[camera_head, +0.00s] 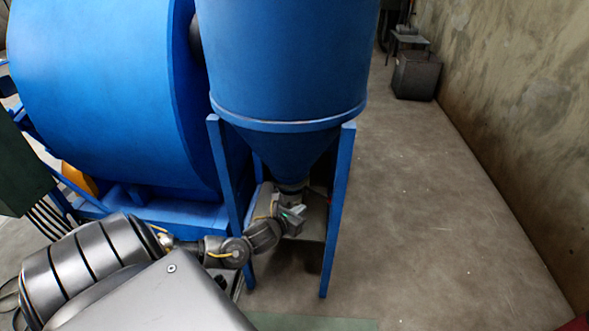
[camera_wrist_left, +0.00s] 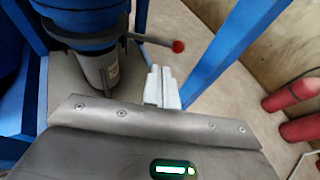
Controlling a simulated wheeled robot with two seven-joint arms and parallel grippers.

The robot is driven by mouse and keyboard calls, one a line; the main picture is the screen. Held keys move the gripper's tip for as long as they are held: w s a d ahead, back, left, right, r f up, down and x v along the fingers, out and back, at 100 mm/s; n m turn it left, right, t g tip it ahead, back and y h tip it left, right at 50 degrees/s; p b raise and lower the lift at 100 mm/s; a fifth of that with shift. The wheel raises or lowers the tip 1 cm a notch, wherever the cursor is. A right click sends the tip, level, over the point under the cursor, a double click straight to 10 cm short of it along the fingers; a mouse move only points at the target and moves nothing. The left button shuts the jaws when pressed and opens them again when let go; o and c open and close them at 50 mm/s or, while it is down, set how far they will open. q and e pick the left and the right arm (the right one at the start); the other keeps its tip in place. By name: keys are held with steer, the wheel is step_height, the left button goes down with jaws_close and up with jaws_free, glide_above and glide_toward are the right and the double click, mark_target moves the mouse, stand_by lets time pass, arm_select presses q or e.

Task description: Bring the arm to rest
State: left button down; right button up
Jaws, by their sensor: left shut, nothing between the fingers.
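My left arm (camera_head: 205,250) reaches in from the lower left of the head view. Its gripper (camera_head: 298,212) is under the cone of the blue hopper (camera_head: 290,60), between the blue legs. In the left wrist view the pale fingers (camera_wrist_left: 162,86) are together, with nothing between them. A lever with a red knob (camera_wrist_left: 178,46) sticks out from the hopper outlet (camera_wrist_left: 98,68), just beyond the fingertips. The fingers look apart from the knob. My right gripper is not in view.
A blue leg (camera_head: 338,210) stands close to the right of the gripper, and another (camera_head: 228,190) to its left. A big blue drum (camera_head: 100,90) fills the left. Red cylinders (camera_wrist_left: 292,95) stand by the wall in the wrist view. The floor (camera_head: 430,210) at right is clear.

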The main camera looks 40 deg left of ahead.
arm_select(q)
steer(key=shift+v, duration=1.2)
